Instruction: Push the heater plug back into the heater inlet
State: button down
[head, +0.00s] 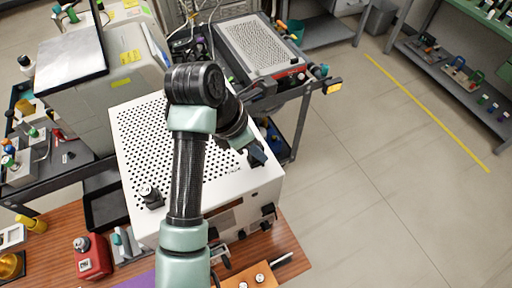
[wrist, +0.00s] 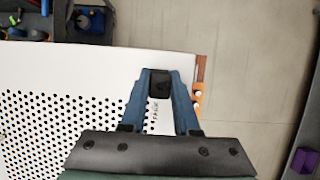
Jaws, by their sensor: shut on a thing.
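My gripper (wrist: 161,78) has its two blue fingers closed on a small black block, which looks like the heater plug (wrist: 160,86). In the wrist view they are over the edge of a white box with a perforated top (wrist: 60,110). In the head view my gripper (head: 256,157) is at the right edge of this white box (head: 215,190), and the arm covers part of its top. The plug is too small to make out there. I cannot make out the heater inlet, nor tell whether the plug touches the box.
The white box stands on a wooden bench (head: 62,222) with a red device (head: 93,262) at front left. Black fittings (head: 268,211) stick out of the box's front side. A grey perforated unit (head: 262,45) stands behind. The floor (head: 370,190) at right is clear.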

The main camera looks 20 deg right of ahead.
notch_tip(320, 180, up, 9)
jog(key=b, duration=0.2)
jog(key=shift+w+b, duration=0.1)
jog(key=shift+b, duration=0.25)
jog(key=shift+r, duration=0.55)
